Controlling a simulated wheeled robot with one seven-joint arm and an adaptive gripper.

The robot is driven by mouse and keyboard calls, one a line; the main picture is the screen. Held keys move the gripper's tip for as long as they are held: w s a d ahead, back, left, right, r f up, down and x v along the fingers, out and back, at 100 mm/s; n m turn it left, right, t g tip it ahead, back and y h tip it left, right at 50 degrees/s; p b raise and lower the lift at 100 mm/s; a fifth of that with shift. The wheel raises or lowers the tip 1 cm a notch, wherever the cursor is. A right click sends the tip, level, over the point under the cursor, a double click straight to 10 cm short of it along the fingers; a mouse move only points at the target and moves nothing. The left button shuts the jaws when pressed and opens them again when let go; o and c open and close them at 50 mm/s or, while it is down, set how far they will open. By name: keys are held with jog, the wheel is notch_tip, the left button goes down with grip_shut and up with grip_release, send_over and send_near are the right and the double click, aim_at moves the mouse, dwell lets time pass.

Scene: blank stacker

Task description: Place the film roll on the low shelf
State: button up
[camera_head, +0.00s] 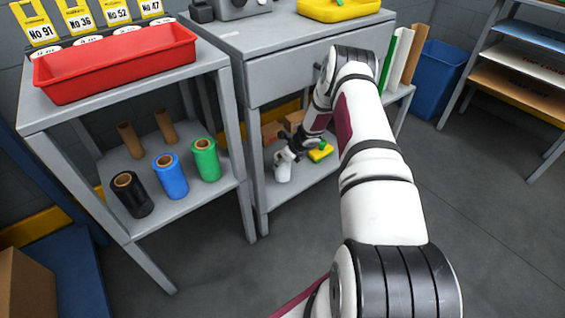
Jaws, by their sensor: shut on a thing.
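My gripper (286,154) is small and dark in the head view, reaching down under the middle bench. It is shut on a small white roll-like thing (283,172), just above or touching the bench's lower shelf; I cannot tell which. Its far side and top are partly hidden by the gripper. On the low shelf (192,203) of the left stand are a black film roll (131,195), a blue roll (170,177) and a green roll (206,160), all upright. Two brown rolls or cores (130,140) stand behind them.
A red tray (115,68) sits on the stand's top. The stand and bench legs (243,150) lie between my gripper and the rolls. A yellow-green item (320,153) and cardboard boxes (272,132) share the bench's lower shelf. A blue bin (437,78) stands right.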

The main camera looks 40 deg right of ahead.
jog(key=o, duration=1.5)
jog(key=shift+f, duration=0.1)
jog(key=p+v, duration=0.3)
jog(key=v, duration=0.9)
